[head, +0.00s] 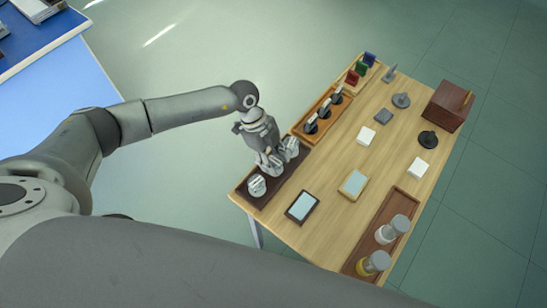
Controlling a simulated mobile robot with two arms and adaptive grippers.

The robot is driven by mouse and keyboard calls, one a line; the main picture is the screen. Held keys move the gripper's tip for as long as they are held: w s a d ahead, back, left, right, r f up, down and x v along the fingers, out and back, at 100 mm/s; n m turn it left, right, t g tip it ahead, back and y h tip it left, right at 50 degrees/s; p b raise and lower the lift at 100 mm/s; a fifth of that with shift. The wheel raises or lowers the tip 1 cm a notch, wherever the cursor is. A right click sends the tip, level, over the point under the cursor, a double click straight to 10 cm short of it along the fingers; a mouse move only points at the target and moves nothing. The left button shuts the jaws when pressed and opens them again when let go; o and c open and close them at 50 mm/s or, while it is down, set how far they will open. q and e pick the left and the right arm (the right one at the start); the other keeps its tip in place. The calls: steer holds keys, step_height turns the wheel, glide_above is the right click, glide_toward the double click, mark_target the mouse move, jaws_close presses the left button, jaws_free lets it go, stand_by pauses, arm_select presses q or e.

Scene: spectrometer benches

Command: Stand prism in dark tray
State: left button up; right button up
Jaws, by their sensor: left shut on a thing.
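The dark brown tray (274,187) lies at the table's near left corner. A small whitish, rounded piece (257,185) stands in its near end; I cannot tell for sure whether it is a prism. My left gripper (280,158) points down over the far part of this tray, beyond the whitish piece. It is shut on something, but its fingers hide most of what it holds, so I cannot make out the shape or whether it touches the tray. My right gripper is not in view.
A wooden rack (324,117) with dark round pieces sits just beyond the dark tray. A dark-framed plate (302,207) and a tan-framed plate (353,184) lie to the right. A brown tray (408,207) holds jars. A brown box (448,106) stands at the far right. The table's middle is partly clear.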

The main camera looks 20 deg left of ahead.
arm_select(q)
steer(key=shift+f, duration=0.25)
steer(key=o, duration=1)
steer(key=shift+f, duration=0.1)
steer(key=shift+o, duration=0.2)
steer(key=b+v, duration=0.2)
steer(key=v, duration=1)
